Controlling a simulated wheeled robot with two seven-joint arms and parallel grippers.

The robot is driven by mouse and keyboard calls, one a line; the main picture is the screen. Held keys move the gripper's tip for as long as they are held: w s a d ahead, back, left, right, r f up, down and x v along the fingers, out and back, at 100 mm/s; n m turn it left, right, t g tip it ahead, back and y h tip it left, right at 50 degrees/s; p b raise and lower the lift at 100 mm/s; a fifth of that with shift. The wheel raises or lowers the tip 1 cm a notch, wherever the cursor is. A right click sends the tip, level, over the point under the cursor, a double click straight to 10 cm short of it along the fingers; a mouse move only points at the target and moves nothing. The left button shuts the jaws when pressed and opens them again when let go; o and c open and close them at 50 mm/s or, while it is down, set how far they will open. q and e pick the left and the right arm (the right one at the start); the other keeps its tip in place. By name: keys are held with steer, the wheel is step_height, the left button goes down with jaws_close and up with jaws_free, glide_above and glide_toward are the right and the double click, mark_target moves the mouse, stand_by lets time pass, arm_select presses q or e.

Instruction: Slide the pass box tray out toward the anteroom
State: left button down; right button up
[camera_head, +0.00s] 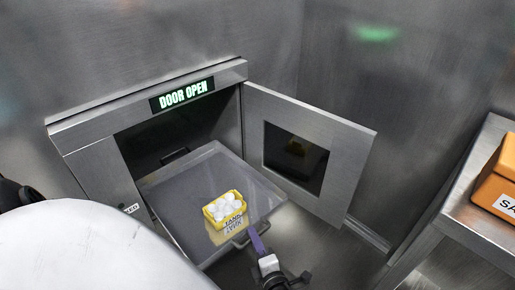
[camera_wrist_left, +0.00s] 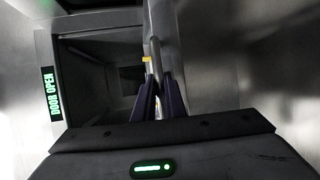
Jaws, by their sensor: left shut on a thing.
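The pass box tray (camera_head: 190,174) is a flat grey metal tray that sticks out of the open pass box, with its back part still inside. A yellow box (camera_head: 225,210) of white round-topped items sits near the front of the tray. My left gripper (camera_head: 257,241) is at the tray's front handle (camera_head: 240,239), with its purple fingers shut on it. In the left wrist view the gripper fingers (camera_wrist_left: 158,98) close around the handle bar (camera_wrist_left: 155,62), and the tray shows nearly edge-on. My right gripper is not in view.
The pass box door (camera_head: 352,160) with its dark window stands swung open to the right of the tray. A lit sign (camera_head: 185,95) above the opening reads "DOOR OPEN". A metal bench (camera_head: 470,190) with an orange case (camera_head: 498,180) stands at the right.

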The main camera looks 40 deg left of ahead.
arm_select(q)
steer(key=shift+d, duration=0.3)
steer(key=c, duration=1.8)
jaws_free()
steer(key=shift+r, duration=0.1)
